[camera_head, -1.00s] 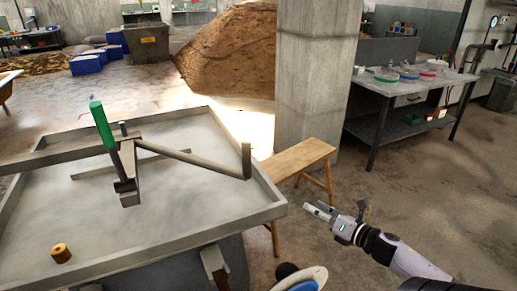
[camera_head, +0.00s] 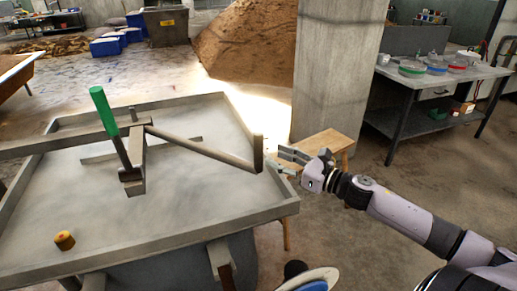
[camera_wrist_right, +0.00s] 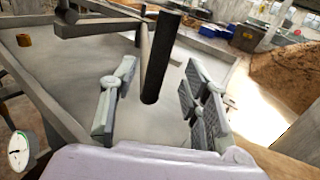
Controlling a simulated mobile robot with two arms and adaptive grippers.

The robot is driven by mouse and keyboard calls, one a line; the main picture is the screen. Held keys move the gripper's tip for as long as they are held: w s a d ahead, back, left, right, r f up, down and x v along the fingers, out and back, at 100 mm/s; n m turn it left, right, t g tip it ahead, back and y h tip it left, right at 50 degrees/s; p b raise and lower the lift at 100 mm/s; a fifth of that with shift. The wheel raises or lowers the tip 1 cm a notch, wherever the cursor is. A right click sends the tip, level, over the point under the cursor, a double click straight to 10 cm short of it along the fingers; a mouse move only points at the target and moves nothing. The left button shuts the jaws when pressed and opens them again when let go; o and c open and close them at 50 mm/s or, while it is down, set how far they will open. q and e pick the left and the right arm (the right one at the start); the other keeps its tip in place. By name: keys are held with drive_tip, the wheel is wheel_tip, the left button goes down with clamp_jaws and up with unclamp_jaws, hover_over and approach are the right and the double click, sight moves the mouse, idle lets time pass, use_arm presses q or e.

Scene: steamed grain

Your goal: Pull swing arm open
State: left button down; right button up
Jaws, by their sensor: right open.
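The swing arm (camera_head: 205,149) is a long dark bar over the grey tray-like table. It runs from a central pivot block to an upright post (camera_head: 258,153) at its right end, near the table's right rim. A lever with a green handle (camera_head: 104,112) stands tilted at the pivot. My right gripper (camera_head: 283,161) is open, just right of the post. In the right wrist view the dark post (camera_wrist_right: 162,58) stands ahead, between the lines of the two spread fingers (camera_wrist_right: 160,100), and contact does not show. My left gripper is not in view.
The table's raised rim (camera_head: 280,207) lies close below my right gripper. A wooden bench (camera_head: 325,143) stands behind my right gripper, beside a concrete pillar (camera_head: 335,70). A workbench (camera_head: 440,88) is at the far right.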

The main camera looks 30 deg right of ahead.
sight(262, 151)
drive_tip(key=p+x, duration=0.1)
drive_tip(key=x, duration=0.5)
drive_tip(key=shift+w, duration=0.15)
drive_tip(key=shift+w+a, duration=0.2)
drive_tip(key=shift+w, duration=0.35)
drive_tip(key=shift+c, duration=0.5)
clamp_jaws()
